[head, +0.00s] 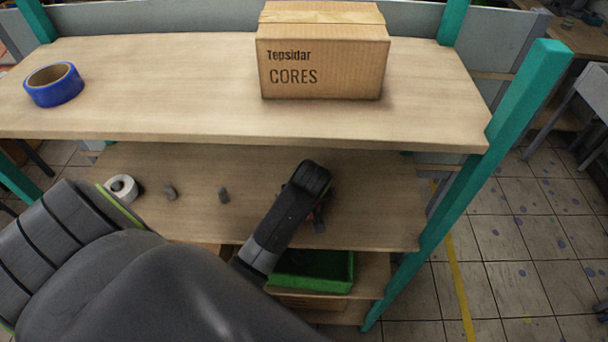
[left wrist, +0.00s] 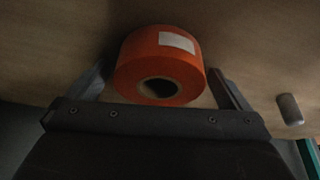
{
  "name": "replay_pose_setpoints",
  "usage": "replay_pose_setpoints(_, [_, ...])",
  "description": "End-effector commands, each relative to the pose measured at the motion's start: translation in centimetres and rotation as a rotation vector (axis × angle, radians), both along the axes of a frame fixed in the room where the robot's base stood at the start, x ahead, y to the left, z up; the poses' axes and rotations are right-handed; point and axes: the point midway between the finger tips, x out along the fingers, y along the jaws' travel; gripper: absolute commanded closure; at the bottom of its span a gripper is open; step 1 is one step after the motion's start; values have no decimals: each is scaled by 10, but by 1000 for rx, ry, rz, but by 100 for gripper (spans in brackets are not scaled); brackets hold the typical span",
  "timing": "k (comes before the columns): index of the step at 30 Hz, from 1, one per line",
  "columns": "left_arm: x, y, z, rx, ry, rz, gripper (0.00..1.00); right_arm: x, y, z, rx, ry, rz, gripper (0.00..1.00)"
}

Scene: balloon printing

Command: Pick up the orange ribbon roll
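The orange ribbon roll (left wrist: 160,62) stands on a wooden shelf in the left wrist view, with a white label on its side and its dark core hole facing me. My left gripper (left wrist: 158,67) is open, with one finger on each side of the roll. The fingers reach close to its sides; I cannot tell whether they touch it. My right gripper is not in view.
A green bin (head: 325,272) sits below. A teal post (head: 480,180) stands at right.

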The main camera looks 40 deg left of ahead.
Motion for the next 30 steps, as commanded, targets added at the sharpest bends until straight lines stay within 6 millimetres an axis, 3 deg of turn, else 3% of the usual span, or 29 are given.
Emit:
replay_pose_setpoints(1, [0, 0, 0, 0, 0, 0, 5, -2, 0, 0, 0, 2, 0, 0])
replay_pose_setpoints(11, [0, 0, 0, 0, 0, 0, 47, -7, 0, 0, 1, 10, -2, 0])
replay_pose_setpoints(23, [1, 0, 5, 0, -1, 0, 48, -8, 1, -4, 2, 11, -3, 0])
replay_pose_setpoints(30, [2, 0, 31, 0, -8, -1, 48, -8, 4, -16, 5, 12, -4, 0])
